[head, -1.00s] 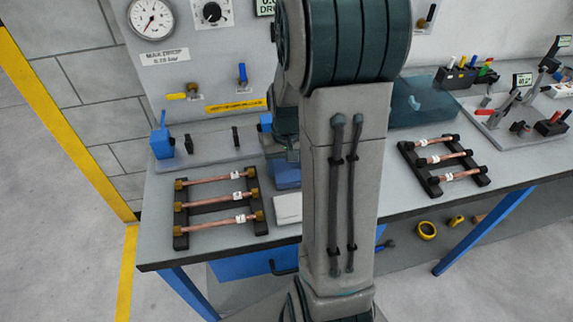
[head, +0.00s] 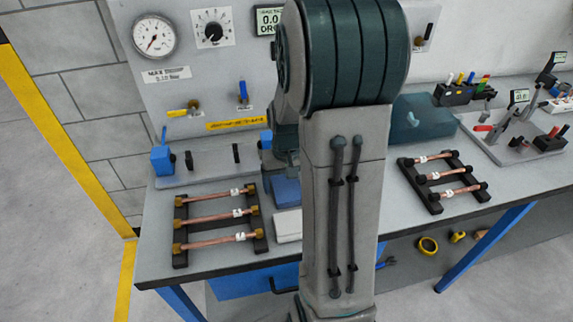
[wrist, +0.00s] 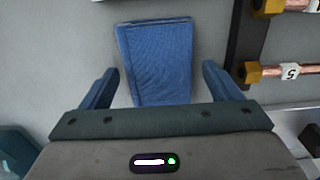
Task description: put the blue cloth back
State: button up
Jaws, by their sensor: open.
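The blue cloth (wrist: 157,62) lies flat and folded on the grey bench top in the wrist view, below and ahead of my gripper. In the head view a part of the blue cloth (head: 286,191) shows just left of my arm, right of the left tube rack. My gripper (wrist: 160,85) is open and empty, its two blue fingers on either side of the cloth's near part in the picture. I cannot tell how high the fingers are above it. In the head view my arm hides much of the area around the cloth.
A black rack (head: 181,256) with three copper tubes stands left of the cloth; its tube ends (wrist: 248,72) show at the wrist view's right. A white pad (head: 287,226) lies in front of the cloth. A second tube rack (head: 435,207) and a teal case (head: 420,122) are right of my arm.

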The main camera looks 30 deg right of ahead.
aim_at(286, 188)
notch_tip(286, 188, up, 11)
jog(key=s+a+r+n+t, duration=0.2)
jog(key=s+a+n+t, duration=0.1)
jog(key=s+a, duration=0.9)
jog(key=shift+s, duration=0.25)
dwell(1.0)
